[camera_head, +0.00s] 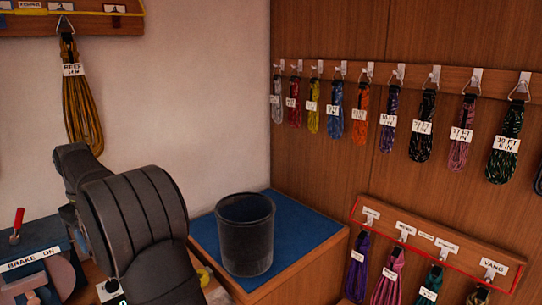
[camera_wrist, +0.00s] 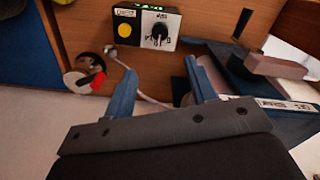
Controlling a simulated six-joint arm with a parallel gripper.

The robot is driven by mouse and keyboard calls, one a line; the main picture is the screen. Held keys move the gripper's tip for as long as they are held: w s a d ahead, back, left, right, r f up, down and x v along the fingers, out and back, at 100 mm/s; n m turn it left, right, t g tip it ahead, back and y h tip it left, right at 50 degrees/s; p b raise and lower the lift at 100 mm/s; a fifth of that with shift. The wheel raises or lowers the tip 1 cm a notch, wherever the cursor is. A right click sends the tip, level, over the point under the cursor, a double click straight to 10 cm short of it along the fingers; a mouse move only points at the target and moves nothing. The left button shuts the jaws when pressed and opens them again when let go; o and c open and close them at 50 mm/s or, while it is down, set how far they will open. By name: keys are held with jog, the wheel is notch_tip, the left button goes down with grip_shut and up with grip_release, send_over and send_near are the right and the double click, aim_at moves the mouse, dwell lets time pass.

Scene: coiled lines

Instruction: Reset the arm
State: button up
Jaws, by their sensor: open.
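My gripper (camera_wrist: 160,95) shows in the wrist view with its two blue-grey fingers spread apart. It is open and nothing is between the fingers. Beyond it is a wooden panel (camera_wrist: 90,25) with a control box (camera_wrist: 146,28) that has a yellow button and a black knob. In the head view my dark arm fills the lower left, and the gripper itself is hidden there.
A black bin (camera_head: 245,235) stands on a blue mat (camera_head: 305,228) right of my arm. Labelled coiled lines (camera_head: 422,128) hang along the right wall. A yellow coil (camera_head: 80,105) hangs at upper left. A machine labelled "BRAKE ON" (camera_head: 32,260) with a red lever stands at lower left.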

notch_tip(320, 180, down, 15)
jog(key=m, duration=0.5)
jog(key=shift+r, duration=0.15)
jog(key=m, duration=0.5)
notch_tip(320, 180, up, 6)
dwell(0.3)
